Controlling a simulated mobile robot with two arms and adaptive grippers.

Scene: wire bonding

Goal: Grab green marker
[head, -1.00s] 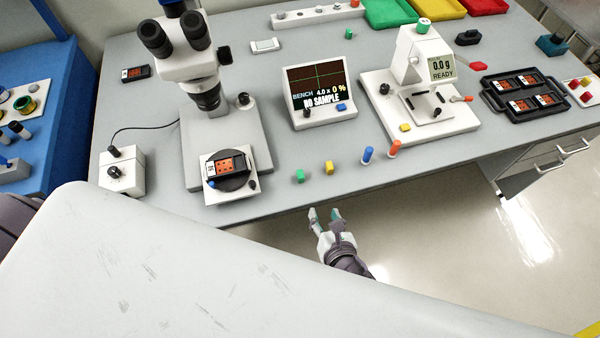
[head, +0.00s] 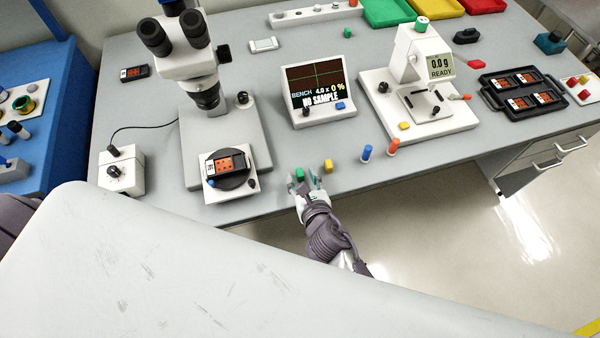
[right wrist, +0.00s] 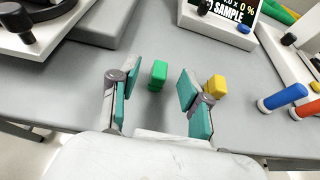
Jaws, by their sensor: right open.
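The green marker (head: 299,174) is a short green block standing on the bench near its front edge. In the right wrist view the green marker (right wrist: 158,74) stands upright between and just beyond the open fingers. My right gripper (head: 306,177) is open and empty at the bench's front edge, close to the marker. In the right wrist view the gripper (right wrist: 152,92) has one teal-padded finger on each side, and neither visibly touches the marker. My left gripper is not in view.
A yellow block (head: 328,166) stands just right of the right gripper, close to its right finger. Blue (head: 366,153) and orange (head: 392,147) cylinders stand farther right. The microscope stage (head: 246,188) is to the left. The bench monitor (head: 318,92) stands behind.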

